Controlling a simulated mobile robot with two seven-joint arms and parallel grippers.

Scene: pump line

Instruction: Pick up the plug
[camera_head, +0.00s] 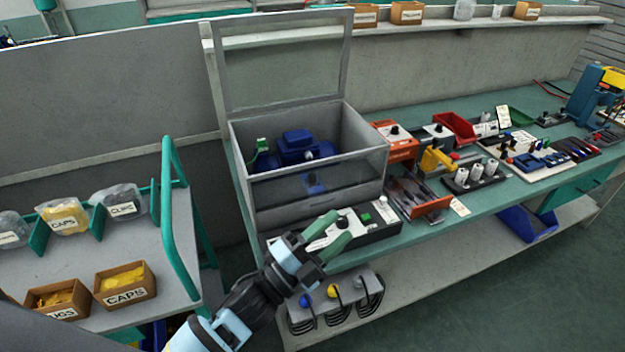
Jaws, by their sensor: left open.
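A brown box whose label shows "UGS" (62,312) stands at the lower left of the head view, partly cut off by a dark shape in the corner. Small orange-yellow pieces (55,298) lie in it, too small to tell apart. I cannot make out a single plug for certain elsewhere. My left gripper (331,234) has green fingertips and is open. It is in front of the bench, by the grey control box (372,232) with a green button, far to the right of the brown box. I see nothing between its fingers. My right gripper is not in view.
A CAPS box (126,297) and labelled bags (64,217) share the left cart, edged by a green rail (178,235). An open-lidded case (318,205) with a blue pump (297,147) stands on the bench. Tools, trays and fittings crowd the right. A hook rack (340,292) sits below.

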